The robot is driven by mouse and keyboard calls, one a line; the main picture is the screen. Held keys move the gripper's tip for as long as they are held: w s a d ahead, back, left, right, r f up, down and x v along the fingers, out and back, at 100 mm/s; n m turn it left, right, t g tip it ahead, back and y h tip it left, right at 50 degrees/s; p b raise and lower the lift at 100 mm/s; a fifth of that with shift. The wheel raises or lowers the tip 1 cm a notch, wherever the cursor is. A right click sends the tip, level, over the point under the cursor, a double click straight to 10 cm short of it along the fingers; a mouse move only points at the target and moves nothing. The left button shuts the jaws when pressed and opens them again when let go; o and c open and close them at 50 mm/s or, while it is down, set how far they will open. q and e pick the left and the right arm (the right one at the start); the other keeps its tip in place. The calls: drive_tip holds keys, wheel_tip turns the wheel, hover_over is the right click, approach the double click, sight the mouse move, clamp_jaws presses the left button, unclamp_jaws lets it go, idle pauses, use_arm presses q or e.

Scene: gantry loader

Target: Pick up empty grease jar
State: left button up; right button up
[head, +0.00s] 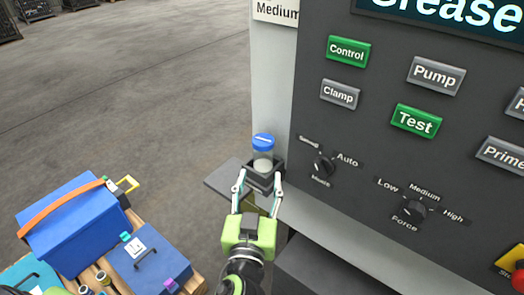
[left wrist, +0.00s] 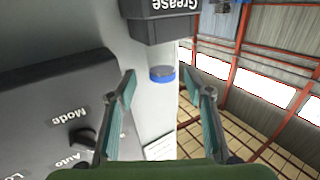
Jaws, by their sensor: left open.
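A small clear jar with a blue lid (head: 263,154) stands upright in a dark holder (head: 278,163) on the side of the grease machine. In the left wrist view, which is upside down, the jar (left wrist: 160,55) shows below the holder marked "Grease" (left wrist: 165,29). Its lower part is hidden in the holder. Its body looks pale and see-through; I cannot tell for sure whether it holds anything. My left gripper (head: 259,180) is open in front of the holder. My right gripper is not in view.
The machine's dark panel (head: 375,165) with buttons and knobs stands close on the right. A flat dark plate (head: 222,182) lies left of the holder. Blue toolboxes (head: 75,220) stand on a wooden surface at lower left.

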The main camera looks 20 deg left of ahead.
sight(262, 161)
use_arm(q)
drive_tip(key=w, duration=0.1)
drive_tip(key=w+p, duration=0.1)
drive_tip(key=w, duration=0.2)
drive_tip(key=shift+w+a, duration=0.25)
drive_tip(key=shift+a, duration=0.15)
drive_tip(key=shift+w, duration=0.25)
drive_tip(key=shift+w+a+p, duration=0.1)
drive_tip(key=shift+w+p, duration=0.05)
drive_tip(key=shift+p, duration=0.2)
drive_tip(key=w+p, duration=0.1)
drive_tip(key=w, duration=0.1)
drive_tip(key=w+a+p, duration=0.1)
drive_tip(key=w, duration=0.1)
drive_tip(key=shift+w, duration=0.1)
drive_tip(key=shift+w+a+f+p, duration=0.1)
drive_tip(key=shift+w+a+p, duration=0.05)
drive_tip(key=shift+w+p, duration=0.2)
drive_tip(key=c, duration=0.9)
